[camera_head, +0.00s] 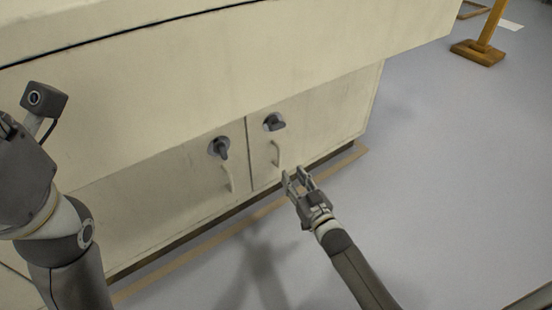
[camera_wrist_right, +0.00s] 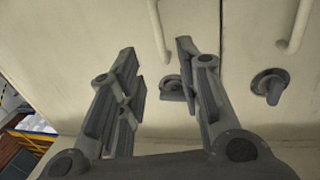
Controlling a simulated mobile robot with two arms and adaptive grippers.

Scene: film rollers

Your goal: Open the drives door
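The pale cabinet has two low doors divided by a vertical seam. The right door (camera_head: 308,125) has a dark turn knob (camera_head: 274,122) with a pale bar handle (camera_head: 275,153) below it. The left door (camera_head: 180,185) has its own knob (camera_head: 219,147) and handle (camera_head: 229,178). Both doors look shut. My right gripper (camera_head: 294,178) is open and empty, just in front of and below the right door's handle. In the right wrist view, that handle (camera_wrist_right: 158,30) and knob (camera_wrist_right: 172,88) show between the open fingers (camera_wrist_right: 160,75). My left arm stands at the left; its fingers are not visible.
The cabinet's upper body (camera_head: 230,60) juts out above the doors. A tan strip (camera_head: 200,236) lies on the floor along the cabinet's base. The grey floor (camera_head: 450,190) at the right is clear. A wooden stand (camera_head: 479,52) is at the far right back.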

